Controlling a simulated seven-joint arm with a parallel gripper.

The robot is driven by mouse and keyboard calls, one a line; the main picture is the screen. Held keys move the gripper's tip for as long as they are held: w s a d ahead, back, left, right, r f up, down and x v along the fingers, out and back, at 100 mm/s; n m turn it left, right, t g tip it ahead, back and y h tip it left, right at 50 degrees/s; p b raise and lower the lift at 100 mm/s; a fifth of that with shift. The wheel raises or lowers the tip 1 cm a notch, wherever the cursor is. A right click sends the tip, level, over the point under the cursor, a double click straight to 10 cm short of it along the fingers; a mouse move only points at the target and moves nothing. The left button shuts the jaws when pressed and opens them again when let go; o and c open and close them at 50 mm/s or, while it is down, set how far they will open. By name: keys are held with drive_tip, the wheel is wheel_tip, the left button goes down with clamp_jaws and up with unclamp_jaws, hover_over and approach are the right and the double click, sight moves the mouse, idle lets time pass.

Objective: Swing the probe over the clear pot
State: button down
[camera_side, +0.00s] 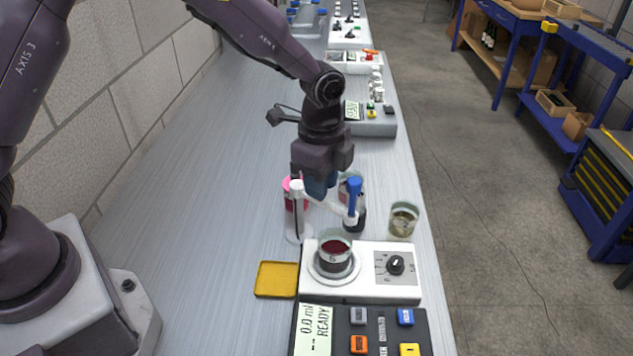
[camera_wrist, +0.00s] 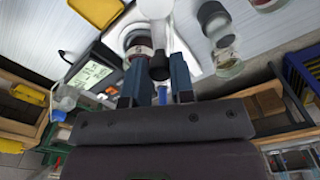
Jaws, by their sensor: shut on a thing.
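My gripper (camera_side: 323,190) is shut on the probe (camera_side: 353,197), which has a bright blue top and a dark lower end. Exactly where the fingers meet it is hidden. In the wrist view the gripper's fingers (camera_wrist: 158,82) stand either side of its dark end. A white swing arm joins it to a white post (camera_side: 297,212). A clear glass pot (camera_side: 403,219) with pale contents stands on the bench right of the probe, apart from it; it also shows in the wrist view (camera_wrist: 228,62). The probe hangs just behind a pot of dark red liquid (camera_side: 335,254).
The dark red pot stands on a white stirrer plate (camera_side: 345,288) with a knob. A yellow tray (camera_side: 276,279) and a display box (camera_side: 360,330) lie in front. The bench's left side is clear.

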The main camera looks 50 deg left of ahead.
drive_tip(key=shift+w+a+n, duration=0.45)
drive_tip(key=shift+w+n, duration=0.15)
drive_tip(key=shift+n, duration=1.15)
drive_tip(key=shift+w+a+n, duration=0.5)
drive_tip(key=shift+w+n, duration=0.15)
drive_tip(key=shift+n, duration=1.05)
drive_tip(key=shift+w+a+n, duration=0.45)
drive_tip(key=shift+w+n, duration=0.15)
drive_tip(key=shift+n, duration=1.15)
drive_tip(key=shift+a, duration=0.1)
drive_tip(key=c, duration=1)
unclamp_jaws()
drive_tip(key=shift+o, duration=0.2)
drive_tip(key=shift+r, duration=0.1)
wheel_tip(320, 180, up, 13)
